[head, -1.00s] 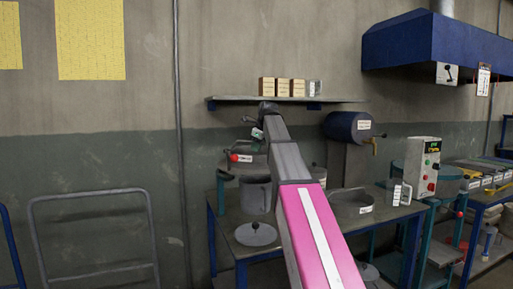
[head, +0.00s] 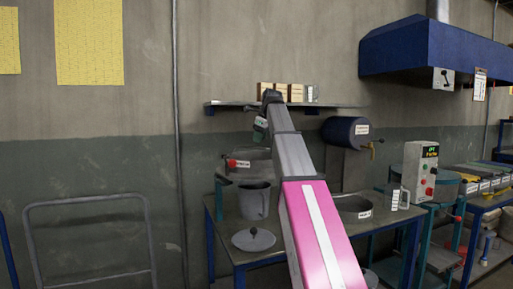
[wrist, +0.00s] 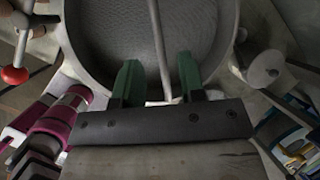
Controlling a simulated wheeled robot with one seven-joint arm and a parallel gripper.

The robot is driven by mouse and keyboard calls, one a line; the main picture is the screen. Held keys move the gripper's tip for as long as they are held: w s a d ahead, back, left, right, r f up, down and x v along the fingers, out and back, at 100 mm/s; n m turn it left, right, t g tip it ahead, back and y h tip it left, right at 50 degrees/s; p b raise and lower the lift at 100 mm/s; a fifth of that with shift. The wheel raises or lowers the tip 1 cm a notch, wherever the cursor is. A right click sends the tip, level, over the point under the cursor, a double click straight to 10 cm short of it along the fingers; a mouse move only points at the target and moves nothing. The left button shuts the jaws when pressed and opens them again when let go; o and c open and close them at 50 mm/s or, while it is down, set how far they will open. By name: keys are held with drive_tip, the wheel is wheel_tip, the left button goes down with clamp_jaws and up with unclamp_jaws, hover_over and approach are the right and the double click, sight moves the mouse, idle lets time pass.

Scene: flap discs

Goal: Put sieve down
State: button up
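The sieve (wrist: 110,35) is a round grey vessel with a mesh-like inside, filling the upper part of the wrist view. In the head view a grey round vessel (head: 256,170), seemingly the same sieve, sits at the teal stand with a red knob, partly hidden by my arm. My gripper (wrist: 157,68) has two green fingers spread apart over the sieve's near rim. A thin pale bar shows between them, with gaps on both sides. I cannot tell whether a finger touches the rim. In the head view my gripper (head: 260,130) is just above the vessel.
A grey pot (head: 255,201) and a round lid (head: 253,240) are on the workbench below. A shallow round pan (head: 352,207) and a white-labelled mug (head: 398,197) stand to the right. A wall shelf (head: 230,104) with small boxes is close behind my wrist.

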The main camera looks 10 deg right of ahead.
drive_tip(key=shift+v, duration=2.15)
